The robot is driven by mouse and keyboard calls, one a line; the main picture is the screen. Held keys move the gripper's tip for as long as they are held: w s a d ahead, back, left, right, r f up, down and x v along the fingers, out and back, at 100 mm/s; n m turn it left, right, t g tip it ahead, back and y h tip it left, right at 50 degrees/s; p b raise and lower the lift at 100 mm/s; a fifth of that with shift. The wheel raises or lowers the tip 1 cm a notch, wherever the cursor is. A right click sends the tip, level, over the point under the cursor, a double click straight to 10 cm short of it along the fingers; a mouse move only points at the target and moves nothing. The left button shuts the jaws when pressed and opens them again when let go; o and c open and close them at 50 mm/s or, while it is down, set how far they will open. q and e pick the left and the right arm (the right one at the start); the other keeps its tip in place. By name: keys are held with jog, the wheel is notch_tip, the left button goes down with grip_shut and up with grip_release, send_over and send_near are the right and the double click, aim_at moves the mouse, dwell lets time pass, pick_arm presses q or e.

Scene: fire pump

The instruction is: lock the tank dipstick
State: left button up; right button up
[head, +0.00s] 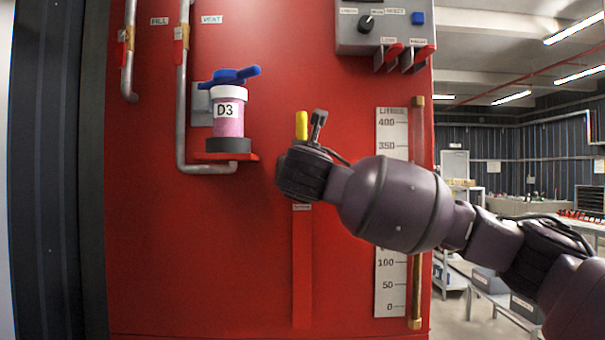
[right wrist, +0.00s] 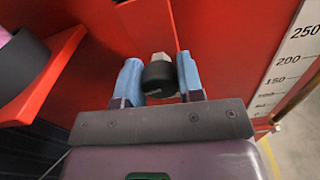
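My right gripper (right wrist: 157,75) has its two blue fingers on either side of a black knob (right wrist: 158,78) with a pale grey end, in the right wrist view. The fingers lie very close to the knob; I cannot tell whether they press on it. In the head view my right gripper is mostly hidden behind its own wrist, in front of the red tank (head: 240,260). An upright yellow handle (head: 301,125), perhaps the dipstick's, stands just above that wrist. A small label (head: 302,207) and a red vertical strip (head: 302,265) show below it. My left gripper is out of view.
A litre scale (head: 391,290) and brass-ended gauge tube (head: 417,300) are at the right. A control box (head: 385,30) is above.

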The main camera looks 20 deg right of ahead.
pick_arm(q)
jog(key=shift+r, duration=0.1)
pick_arm(e)
jog(key=shift+c, duration=0.8)
jog(key=shift+m, duration=0.3)
jog(key=m+b, duration=0.1)
jog(key=m, duration=0.2)
jog(key=shift+f, duration=0.1)
jog(key=m+b, duration=0.1)
jog(key=m, duration=1)
jog(key=shift+f+m+b, duration=0.1)
jog(key=shift+m+b, duration=0.2)
jog(key=shift+b, duration=0.1)
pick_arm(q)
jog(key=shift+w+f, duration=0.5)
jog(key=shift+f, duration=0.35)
pick_arm(e)
jog(key=shift+d+m, duration=0.1)
jog(key=shift+m, duration=2.2)
